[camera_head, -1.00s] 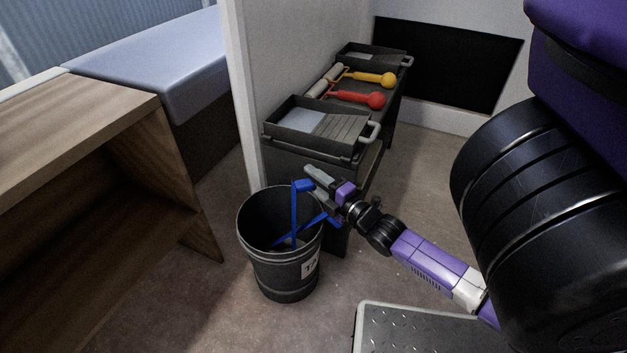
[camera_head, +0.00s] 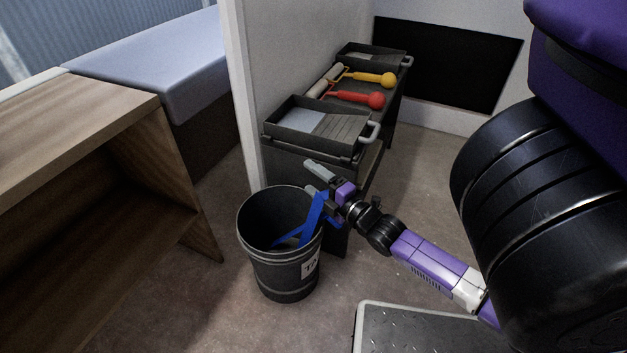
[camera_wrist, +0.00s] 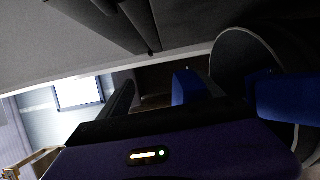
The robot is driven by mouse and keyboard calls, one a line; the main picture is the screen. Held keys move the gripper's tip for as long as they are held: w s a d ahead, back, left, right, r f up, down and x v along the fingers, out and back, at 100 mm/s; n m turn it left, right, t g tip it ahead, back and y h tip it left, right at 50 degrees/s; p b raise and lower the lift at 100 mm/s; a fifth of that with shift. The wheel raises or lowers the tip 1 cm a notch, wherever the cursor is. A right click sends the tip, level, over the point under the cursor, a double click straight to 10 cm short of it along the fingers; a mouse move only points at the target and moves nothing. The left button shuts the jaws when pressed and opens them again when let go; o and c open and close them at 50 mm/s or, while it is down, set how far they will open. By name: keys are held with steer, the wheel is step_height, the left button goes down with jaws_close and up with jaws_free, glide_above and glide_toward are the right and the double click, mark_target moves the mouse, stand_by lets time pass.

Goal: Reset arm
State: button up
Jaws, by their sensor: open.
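My gripper (camera_head: 313,181) is open at the upper right rim of the black bucket (camera_head: 283,277). The bucket stands on the floor and carries a pale label on its side. A blue item with angled bars (camera_head: 300,232) leans inside the bucket, its upper part by my lower finger. I cannot tell whether it touches my gripper. In the wrist view the blue item (camera_wrist: 285,97) shows at the right, in front of the bucket's rim, and another blue part (camera_wrist: 190,87) shows beyond my gripper. The bucket's bottom is mostly hidden.
A dark bench (camera_head: 312,164) behind the bucket bears paint trays (camera_head: 340,142), a red-handled roller (camera_head: 360,98) and a yellow-handled roller (camera_head: 375,79). A wooden desk (camera_head: 85,125) stands at the left. A metal tread plate (camera_head: 420,332) lies at the front right.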

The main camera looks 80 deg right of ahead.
steer(key=shift+p+v, duration=0.95)
steer(key=shift+v, duration=2.8)
steer(key=shift+r, duration=0.1)
step_height(320, 180, up, 5)
steer(key=p, duration=0.5)
steer(key=shift+s, duration=0.1)
